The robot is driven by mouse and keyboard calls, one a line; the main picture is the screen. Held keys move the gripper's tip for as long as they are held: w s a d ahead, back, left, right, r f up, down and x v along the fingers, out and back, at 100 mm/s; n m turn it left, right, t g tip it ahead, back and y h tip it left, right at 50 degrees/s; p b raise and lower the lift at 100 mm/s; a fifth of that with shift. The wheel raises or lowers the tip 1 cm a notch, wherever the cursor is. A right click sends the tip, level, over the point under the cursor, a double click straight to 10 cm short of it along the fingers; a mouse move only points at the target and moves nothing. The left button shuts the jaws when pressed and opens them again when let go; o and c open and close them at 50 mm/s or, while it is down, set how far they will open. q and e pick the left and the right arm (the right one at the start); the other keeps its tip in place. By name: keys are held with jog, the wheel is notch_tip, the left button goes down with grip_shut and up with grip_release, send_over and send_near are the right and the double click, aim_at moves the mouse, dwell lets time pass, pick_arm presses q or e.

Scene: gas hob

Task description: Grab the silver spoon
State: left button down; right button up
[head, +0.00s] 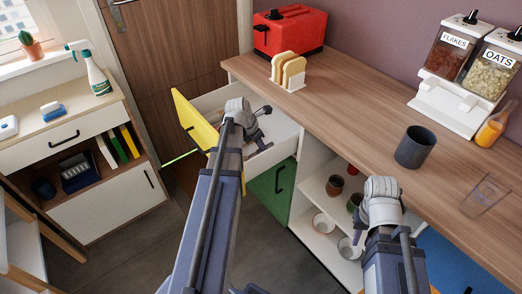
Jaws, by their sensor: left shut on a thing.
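My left gripper (261,128) is down inside the open drawer (281,131) with the yellow front. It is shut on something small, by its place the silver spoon. The spoon itself is not clearly visible; my gripper and wrist cover that part of the drawer. My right gripper (383,190) is over the counter's front edge, in front of the open shelves, away from the drawer. Its fingers are hidden behind my wrist, so I cannot tell whether it is open.
A green cabinet door (272,192) is below the drawer. Open shelves (318,190) hold several cups.

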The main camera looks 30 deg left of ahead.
pick_arm(q)
jog(key=shift+r, duration=0.1)
notch_tip(320, 180, up, 10)
jog(key=p, duration=1)
